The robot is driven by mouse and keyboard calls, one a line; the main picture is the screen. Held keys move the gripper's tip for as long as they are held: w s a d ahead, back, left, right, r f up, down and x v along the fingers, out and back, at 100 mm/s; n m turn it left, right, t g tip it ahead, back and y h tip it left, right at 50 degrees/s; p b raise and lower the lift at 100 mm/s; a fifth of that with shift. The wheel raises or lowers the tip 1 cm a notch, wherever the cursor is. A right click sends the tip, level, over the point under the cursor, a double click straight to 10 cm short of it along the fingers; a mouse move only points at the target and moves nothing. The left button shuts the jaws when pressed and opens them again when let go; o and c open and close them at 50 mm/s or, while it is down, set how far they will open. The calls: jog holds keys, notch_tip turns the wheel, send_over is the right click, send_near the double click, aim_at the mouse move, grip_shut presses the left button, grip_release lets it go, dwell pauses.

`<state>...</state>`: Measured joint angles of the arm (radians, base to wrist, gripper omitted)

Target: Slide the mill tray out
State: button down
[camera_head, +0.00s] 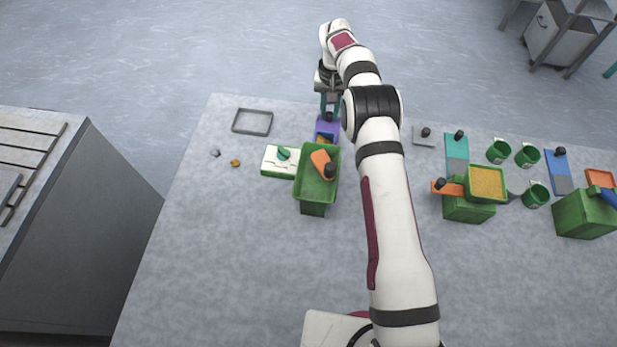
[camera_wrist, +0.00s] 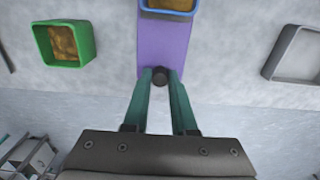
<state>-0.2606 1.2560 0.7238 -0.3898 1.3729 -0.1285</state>
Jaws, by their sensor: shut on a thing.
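The mill tray (camera_head: 327,124) is a purple slab with a black knob, at the far side of a green mill (camera_head: 303,188). It also shows in the wrist view (camera_wrist: 163,45). My gripper (camera_wrist: 161,75) is shut on the black knob (camera_wrist: 160,77), its teal fingers on either side. In the head view my gripper (camera_head: 330,105) reaches down at the tray's far end. A blue-rimmed bin with brown powder (camera_wrist: 172,4) sits at the tray's mill end, cut off by the picture edge. An orange piece with a black knob (camera_head: 320,160) lies across the mill's green hopper.
A grey empty frame (camera_head: 235,130) lies left of the tray. A white-and-green box (camera_head: 270,169) stands close left of the mill. In the wrist view a green tub (camera_wrist: 45,47) holds brown powder. Green cups (camera_head: 499,153) and a second green block (camera_head: 468,210) stand right. The far table edge is near.

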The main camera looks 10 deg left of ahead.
jog(key=c, duration=0.8)
grip_release()
jog(key=shift+w, duration=0.15)
jog(key=shift+r, duration=3.8)
jog(key=s+d+r+m, duration=0.2)
jog(key=s+d+r, duration=0.3)
jog(key=s+r, duration=0.5)
jog(key=s+d+r+m+y, duration=0.1)
jog(key=s+d+r, duration=0.3)
jog(key=s+r, duration=0.55)
jog(key=s+d+f+m, duration=0.1)
jog(key=s+f, duration=0.2)
jog(key=s, duration=0.8)
jog(key=s+d+f+m, duration=0.1)
jog(key=s+f, duration=0.2)
jog(key=s, duration=0.8)
jog(key=shift+s+f+m+y, duration=0.2)
jog(key=shift+f+m+y, duration=0.1)
jog(key=shift+f+y, duration=0.1)
